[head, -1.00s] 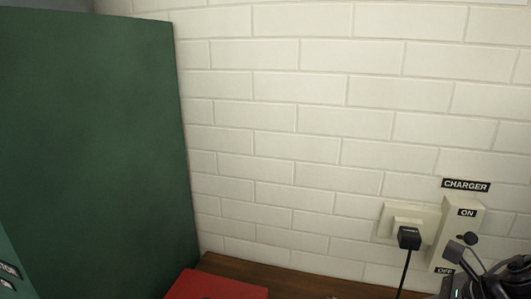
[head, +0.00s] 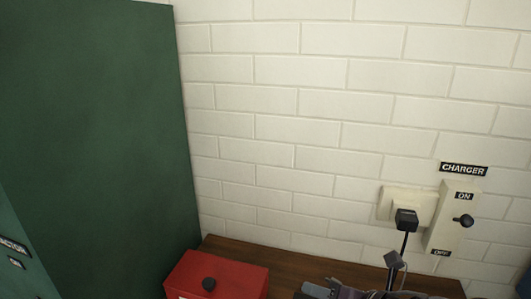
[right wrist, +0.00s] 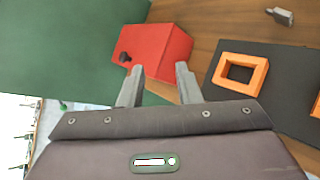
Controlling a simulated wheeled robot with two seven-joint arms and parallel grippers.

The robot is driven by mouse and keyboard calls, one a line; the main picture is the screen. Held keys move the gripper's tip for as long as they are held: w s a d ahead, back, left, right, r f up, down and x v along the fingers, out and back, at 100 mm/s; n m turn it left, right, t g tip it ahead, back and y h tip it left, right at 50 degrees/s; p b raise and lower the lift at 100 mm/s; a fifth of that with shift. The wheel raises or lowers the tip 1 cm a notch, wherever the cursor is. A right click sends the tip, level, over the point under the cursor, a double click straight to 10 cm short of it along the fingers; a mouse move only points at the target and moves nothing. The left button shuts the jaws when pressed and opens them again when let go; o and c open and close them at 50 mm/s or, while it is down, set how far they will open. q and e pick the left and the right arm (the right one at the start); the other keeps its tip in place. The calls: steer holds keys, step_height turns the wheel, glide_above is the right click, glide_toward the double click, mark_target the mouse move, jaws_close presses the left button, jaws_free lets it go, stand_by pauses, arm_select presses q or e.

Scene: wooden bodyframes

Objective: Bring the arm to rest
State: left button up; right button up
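My right gripper (right wrist: 158,82) is open, with its two grey fingers apart and nothing visibly held between them. In the right wrist view, its fingers point towards a red box (right wrist: 155,50) with a black knob; I cannot tell the exact gap. In the head view, part of my right arm's end (head: 345,290) shows at the bottom edge, right of the red box (head: 215,275); its fingertips are not clear there. My left gripper is not in view.
A charger switch (head: 450,225) with a black knob is on the white brick wall, beside a plugged-in black plug (head: 405,219). A green cabinet (head: 95,130) stands left. An orange frame (right wrist: 240,73) lies on a dark mat. A small grey object (right wrist: 281,16) lies on the wooden table.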

steer(key=s+d+f+m+g+h, duration=0.35)
steer(key=s+f+m, duration=0.35)
steer(key=m, duration=0.9)
steer(key=s+d+f+m+g+h, duration=0.2)
steer(key=s+d+f+m+h, duration=0.4)
steer(key=m, duration=1.1)
steer(key=s+f+g+y+b, duration=0.1)
steer(key=s+f+b, duration=0.15)
steer(key=f, duration=1.75)
steer(key=s+f+g+y+b, duration=0.15)
steer(key=f+b, duration=0.25)
steer(key=f, duration=1.6)
steer(key=s+d+f+b, duration=0.1)
steer(key=s+f, duration=0.8)
steer(key=f, duration=0.1)
steer(key=s+d+f+h+b, duration=0.1)
steer(key=s+f+b, duration=0.1)
steer(key=s+f, duration=0.7)
steer(key=shift+s+d+f+g+b, duration=0.3)
steer(key=shift+f, duration=0.1)
